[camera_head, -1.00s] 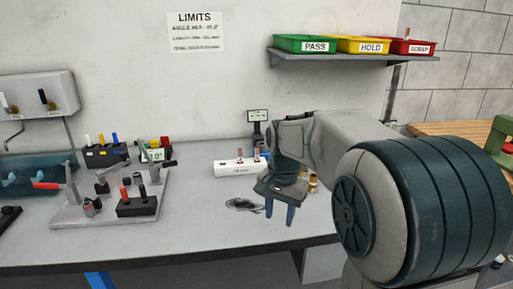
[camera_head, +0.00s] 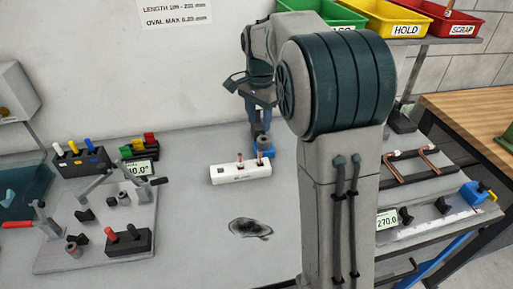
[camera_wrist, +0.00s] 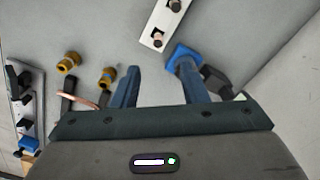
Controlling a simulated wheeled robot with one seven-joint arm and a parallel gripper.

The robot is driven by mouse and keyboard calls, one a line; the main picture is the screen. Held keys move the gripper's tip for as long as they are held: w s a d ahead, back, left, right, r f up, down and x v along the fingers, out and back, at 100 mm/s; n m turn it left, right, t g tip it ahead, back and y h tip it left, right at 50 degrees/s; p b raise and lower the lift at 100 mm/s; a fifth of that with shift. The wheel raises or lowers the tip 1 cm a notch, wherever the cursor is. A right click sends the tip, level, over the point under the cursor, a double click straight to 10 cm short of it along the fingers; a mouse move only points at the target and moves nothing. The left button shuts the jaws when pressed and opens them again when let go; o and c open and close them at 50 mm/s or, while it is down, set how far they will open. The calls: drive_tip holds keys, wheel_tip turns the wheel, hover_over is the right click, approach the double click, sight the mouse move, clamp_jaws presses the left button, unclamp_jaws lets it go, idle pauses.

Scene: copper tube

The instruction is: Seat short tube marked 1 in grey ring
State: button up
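Short copper tubes stand in a white block (camera_head: 240,172) on the bench; one tube (camera_head: 239,158) is near its middle, another (camera_head: 260,157) near its right end. No number mark is readable on them. The white block also shows at the top of the wrist view (camera_wrist: 152,28). My gripper (camera_head: 260,112) is over the back of the bench, behind the block. In the wrist view its fingers (camera_wrist: 155,82) are apart with nothing between them. A blue piece (camera_wrist: 181,54) lies by the right finger. I cannot tell which part is the grey ring.
A clamp fixture (camera_head: 60,262) with red-handled levers is at left. Plug racks (camera_head: 80,166) stand behind it. A bent copper tube (camera_head: 412,180) and a measuring rail (camera_head: 435,225) are at right. Brass fittings (camera_wrist: 68,64) lie left of my fingers.

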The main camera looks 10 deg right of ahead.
sight(260, 151)
wheel_tip(260, 151, down, 13)
drive_tip(key=shift+s+d+f+p, duration=0.1)
drive_tip(key=shift+d+f+p, duration=0.1)
drive_tip(key=shift+p, duration=0.6)
clamp_jaws()
